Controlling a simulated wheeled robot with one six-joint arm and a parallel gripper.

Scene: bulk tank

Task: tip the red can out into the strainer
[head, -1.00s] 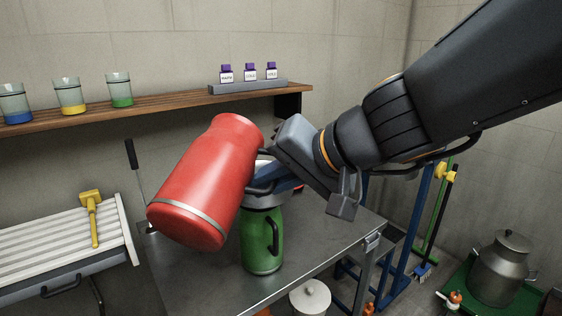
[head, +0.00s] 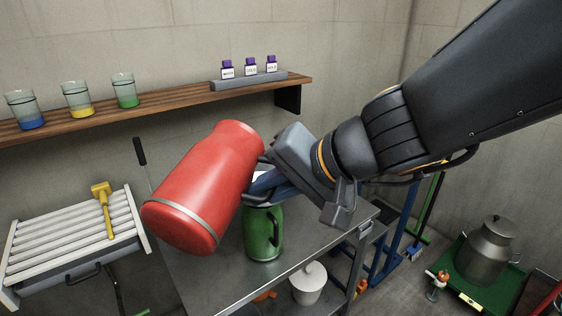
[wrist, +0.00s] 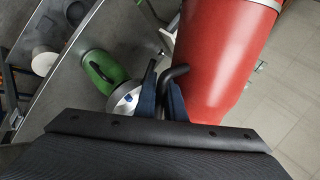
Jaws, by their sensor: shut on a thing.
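The red can (head: 205,185) hangs in the air, tilted, its narrower neck end up to the right and its grey-banded end down to the left. In the wrist view the red can (wrist: 222,55) fills the upper right. My gripper (head: 262,188) is shut on the can's dark handle (wrist: 176,73). The green can (head: 262,235) stands upright on the metal table, below and behind my gripper. A pale round piece (wrist: 124,98) sits at its top; it may be the strainer, but my fingers partly hide it. The red can's opening is not visible.
A metal table (head: 205,290) lies below. A white lidded pot (head: 308,284) stands low near its right edge. The wall shelf (head: 180,101) holds glasses and small bottles. A slatted rack (head: 75,240) is at left, a milk can (head: 484,252) on a green tray at right.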

